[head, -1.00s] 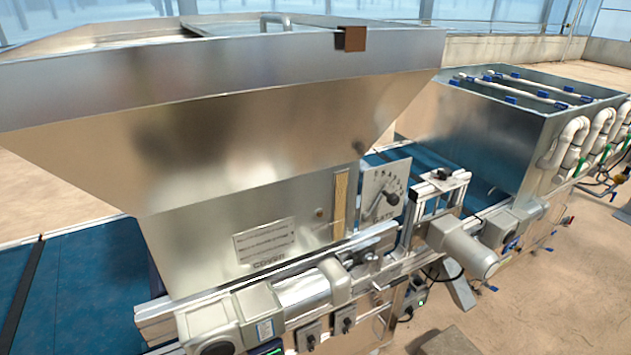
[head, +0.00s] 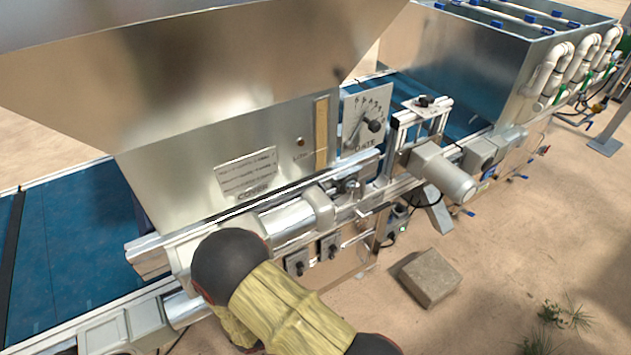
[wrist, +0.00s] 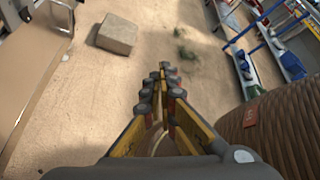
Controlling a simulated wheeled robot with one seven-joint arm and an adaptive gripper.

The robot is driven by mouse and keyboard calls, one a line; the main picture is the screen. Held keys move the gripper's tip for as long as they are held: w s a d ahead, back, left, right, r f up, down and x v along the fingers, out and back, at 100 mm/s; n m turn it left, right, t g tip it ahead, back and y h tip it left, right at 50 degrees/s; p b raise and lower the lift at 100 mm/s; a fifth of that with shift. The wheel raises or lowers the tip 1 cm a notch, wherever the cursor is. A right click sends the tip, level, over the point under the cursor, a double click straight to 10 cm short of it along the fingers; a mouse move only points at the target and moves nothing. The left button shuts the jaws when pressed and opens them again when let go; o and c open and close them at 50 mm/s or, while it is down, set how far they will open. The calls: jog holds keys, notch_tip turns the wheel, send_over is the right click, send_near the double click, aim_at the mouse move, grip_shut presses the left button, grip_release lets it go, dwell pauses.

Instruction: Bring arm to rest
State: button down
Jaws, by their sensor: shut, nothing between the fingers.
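My gripper (wrist: 163,75) points down over the sandy floor in the wrist view, its yellow and dark fingers drawn together with nothing between them. In the head view my arm, with a dark joint and a yellow-brown link, rises at the bottom middle in front of the seeder; the gripper itself is out of that view. The seeder's metal hopper (head: 200,110) stands behind the arm, above the blue conveyor belt (head: 75,235). A dial plate (head: 366,118) with a dark knob sits right of the hopper.
A stone block (head: 430,277) lies on the floor right of my arm; it also shows in the wrist view (wrist: 117,34). A motor (head: 443,172) juts from the seeder. A large ribbed brown object (wrist: 275,130) is close on the gripper's right. Open floor lies between.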

jog(key=s+d+r+m+g+y, duration=0.25)
jog(key=r+m+y, duration=0.25)
jog(key=r+m, duration=0.7)
jog(key=s+d+r+m+g+y, duration=0.1)
jog(key=s+r+m+g+y, duration=0.25)
jog(key=r+m, duration=0.85)
jog(key=s+d+r+m+t+y, duration=0.1)
jog(key=d+r+t, duration=0.1)
jog(key=r, duration=0.5)
jog(key=d+r+m+t+y+p, duration=0.1)
jog(key=d+r+m+t, duration=0.1)
jog(key=r, duration=0.5)
jog(key=s+d+r+m+t+y, duration=0.1)
jog(key=d+r+t, duration=0.2)
jog(key=d+r, duration=0.3)
jog(key=shift+s+r+m+t, duration=0.3)
jog(key=shift+r, duration=0.1)
